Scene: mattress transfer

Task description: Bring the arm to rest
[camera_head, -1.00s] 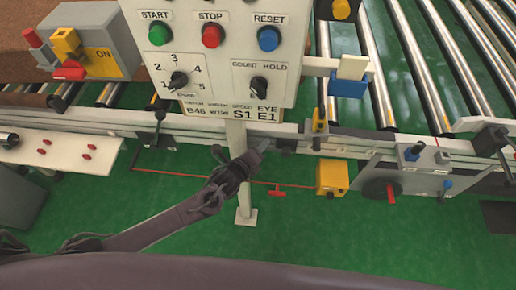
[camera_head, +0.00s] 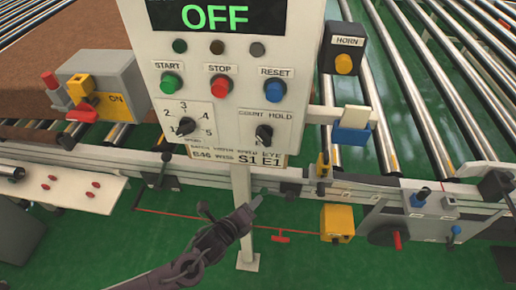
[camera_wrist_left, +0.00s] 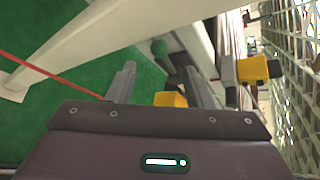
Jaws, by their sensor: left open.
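My left gripper (camera_head: 257,203) is in front of the control panel's post, low over the green floor. In the left wrist view its two fingers (camera_wrist_left: 158,88) stand apart with nothing between them. The control panel (camera_head: 222,125) is white, with green, red and blue buttons, two knobs and a display reading OFF. The gripper is below the panel and apart from its buttons. My right gripper is not in view.
A roller conveyor (camera_head: 400,110) runs behind the panel, with a brown mattress (camera_head: 30,90) at left. A grey box with a yellow switch (camera_head: 82,88) stands left. A yellow box (camera_head: 337,223) hangs from the rail beside a red pull cord (camera_head: 281,237). Green floor lies open in front.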

